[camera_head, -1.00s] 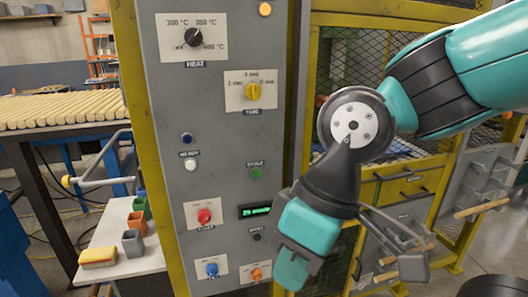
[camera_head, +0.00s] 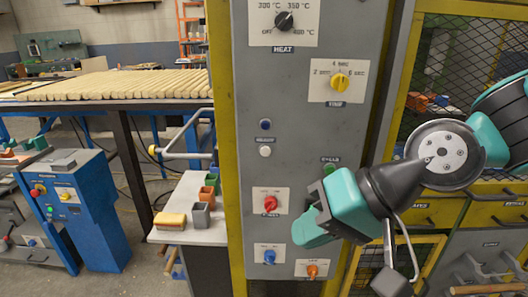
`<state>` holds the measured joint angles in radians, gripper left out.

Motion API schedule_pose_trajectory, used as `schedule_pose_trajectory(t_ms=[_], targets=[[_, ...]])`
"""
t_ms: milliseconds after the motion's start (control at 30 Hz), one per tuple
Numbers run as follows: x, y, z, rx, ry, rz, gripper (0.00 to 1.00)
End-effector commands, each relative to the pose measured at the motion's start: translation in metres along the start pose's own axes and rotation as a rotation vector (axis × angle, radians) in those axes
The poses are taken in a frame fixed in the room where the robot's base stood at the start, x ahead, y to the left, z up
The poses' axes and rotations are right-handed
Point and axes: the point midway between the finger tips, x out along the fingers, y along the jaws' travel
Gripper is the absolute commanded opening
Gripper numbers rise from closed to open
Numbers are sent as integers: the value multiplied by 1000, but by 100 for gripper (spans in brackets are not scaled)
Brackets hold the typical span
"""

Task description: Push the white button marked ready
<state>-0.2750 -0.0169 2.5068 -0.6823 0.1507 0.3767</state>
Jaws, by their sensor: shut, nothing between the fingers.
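The white button (camera_head: 265,151) is a small round knob on the grey control panel (camera_head: 285,110), left of the panel's middle. A small dark label sits just above it; its text is too small to read now. My gripper (camera_head: 308,233), teal and dark grey, is in front of the panel's lower right, below and right of the white button and apart from it in the picture. Its fingers are shut and empty, pointing down and left. It hides the display area and part of the panel around it.
A blue lamp or button (camera_head: 265,125) is right above the white one. A red switch (camera_head: 270,203), blue knob (camera_head: 269,257), orange knob (camera_head: 312,271) and green button (camera_head: 330,169) are nearby. A yellow post (camera_head: 221,100) borders the panel's left.

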Motion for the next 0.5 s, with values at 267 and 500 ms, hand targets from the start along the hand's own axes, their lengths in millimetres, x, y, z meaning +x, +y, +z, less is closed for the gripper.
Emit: schedule_pose_trajectory(t_ms=[267,500], targets=[[65,-23,-94,790,292,-505,0],[79,2,-132,1223,430,-767,0]])
